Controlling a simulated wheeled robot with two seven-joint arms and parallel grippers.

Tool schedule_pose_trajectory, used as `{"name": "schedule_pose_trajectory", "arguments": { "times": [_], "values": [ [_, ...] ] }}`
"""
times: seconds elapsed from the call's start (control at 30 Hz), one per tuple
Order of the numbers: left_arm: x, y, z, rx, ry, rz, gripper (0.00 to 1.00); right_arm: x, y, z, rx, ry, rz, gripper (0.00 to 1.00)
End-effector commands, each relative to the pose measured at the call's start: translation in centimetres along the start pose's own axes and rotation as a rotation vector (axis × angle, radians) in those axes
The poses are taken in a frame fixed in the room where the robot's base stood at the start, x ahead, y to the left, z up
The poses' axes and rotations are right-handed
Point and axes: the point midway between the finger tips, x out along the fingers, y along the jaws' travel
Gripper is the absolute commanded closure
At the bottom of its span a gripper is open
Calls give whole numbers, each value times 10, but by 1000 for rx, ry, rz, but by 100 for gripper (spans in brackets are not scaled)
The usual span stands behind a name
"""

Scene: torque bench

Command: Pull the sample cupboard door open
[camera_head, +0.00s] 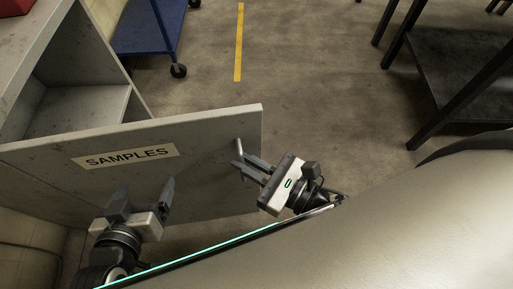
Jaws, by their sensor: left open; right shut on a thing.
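The grey sample cupboard door (205,185) stands swung out from the cupboard (85,55), with its "SAMPLES" label (125,157) facing me. The cupboard's inside and a shelf show behind it. The door handle (239,149) is a pale bar near the door's free edge. My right gripper (243,165) is at the handle and shut on it, its fingers reaching in from the right. My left gripper (143,200) is open and empty in front of the door, below the label. Whether its fingers touch the door, I cannot tell.
A blue cart (150,28) on castors stands behind the cupboard. A dark metal table (460,75) stands at the right. The concrete floor (310,85) between them is clear, with a yellow line (239,45) on it.

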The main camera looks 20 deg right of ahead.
Motion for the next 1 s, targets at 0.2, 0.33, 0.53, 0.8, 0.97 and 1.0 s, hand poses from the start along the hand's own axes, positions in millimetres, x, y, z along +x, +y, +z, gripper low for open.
{"name": "schedule_pose_trajectory", "arguments": {
  "times": [0.2,0.33,0.53,0.8,0.97,1.0],
  "values": [
    [0,0,0,0,1,0,15,3,13,1,4,-9,25,100],
    [0,0,0,0,0,0,15,2,12,1,4,-9,24,100],
    [0,0,0,0,0,1,15,2,12,1,3,-8,23,68],
    [0,0,2,1,-3,1,15,0,8,1,3,-6,17,68],
    [1,0,2,1,-4,1,15,-6,6,0,2,-4,26,68],
    [1,0,3,2,-4,1,15,-8,5,0,2,-3,32,68]
  ]
}}
